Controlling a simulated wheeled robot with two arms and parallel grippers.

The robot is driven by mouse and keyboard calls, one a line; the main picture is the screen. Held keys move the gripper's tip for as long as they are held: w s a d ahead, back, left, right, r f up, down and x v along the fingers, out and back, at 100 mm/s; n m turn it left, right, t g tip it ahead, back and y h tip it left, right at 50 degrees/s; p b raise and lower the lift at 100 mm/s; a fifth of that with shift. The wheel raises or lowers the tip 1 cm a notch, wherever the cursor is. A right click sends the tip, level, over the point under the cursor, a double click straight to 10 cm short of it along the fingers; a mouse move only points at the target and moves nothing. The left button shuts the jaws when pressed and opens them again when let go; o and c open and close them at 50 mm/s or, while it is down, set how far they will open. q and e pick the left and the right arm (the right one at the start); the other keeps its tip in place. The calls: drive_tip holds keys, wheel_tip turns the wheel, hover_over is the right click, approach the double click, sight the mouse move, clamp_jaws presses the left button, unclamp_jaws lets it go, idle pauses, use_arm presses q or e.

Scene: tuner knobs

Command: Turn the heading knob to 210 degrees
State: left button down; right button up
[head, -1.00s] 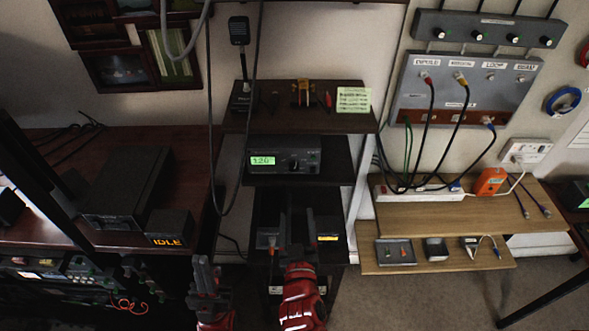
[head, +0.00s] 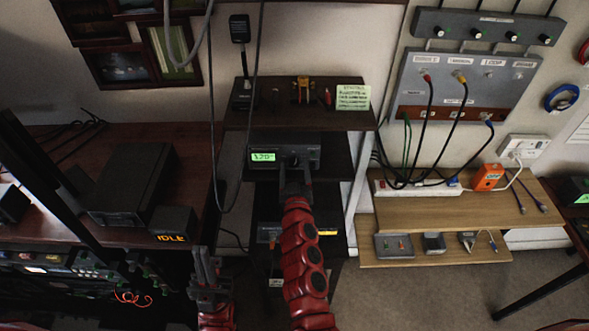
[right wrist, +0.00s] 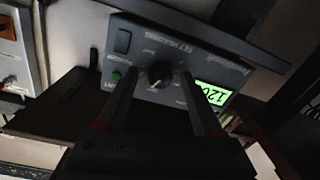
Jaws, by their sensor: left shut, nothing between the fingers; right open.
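The heading control box (head: 262,157) is a dark unit on the middle shelf, with a lit green display (head: 263,156) reading about 120. Its round black knob (head: 295,161) is right of the display. In the right wrist view the box is upside down and the knob (right wrist: 160,74) has a pale pointer mark. My right gripper (head: 295,186) is open just in front of the box. Its fingers (right wrist: 158,100) show on either side of the knob, and I cannot tell whether they touch it. My left gripper (head: 208,262) is shut and empty, low and left of the shelf unit.
A hanging cable (head: 238,130) runs down left of the box. The upper shelf (head: 255,121) overhangs the box and holds a yellow-green note (head: 353,97).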

clamp_jaws()
drive_tip(key=shift+f, duration=0.1)
idle(0.4)
unclamp_jaws()
drive_tip(key=shift+s, duration=0.1)
drive_tip(key=s+b, duration=0.4)
drive_tip(key=s, duration=1.3)
drive_tip(key=shift+s+d, duration=0.15)
drive_tip(key=shift+d, duration=0.3)
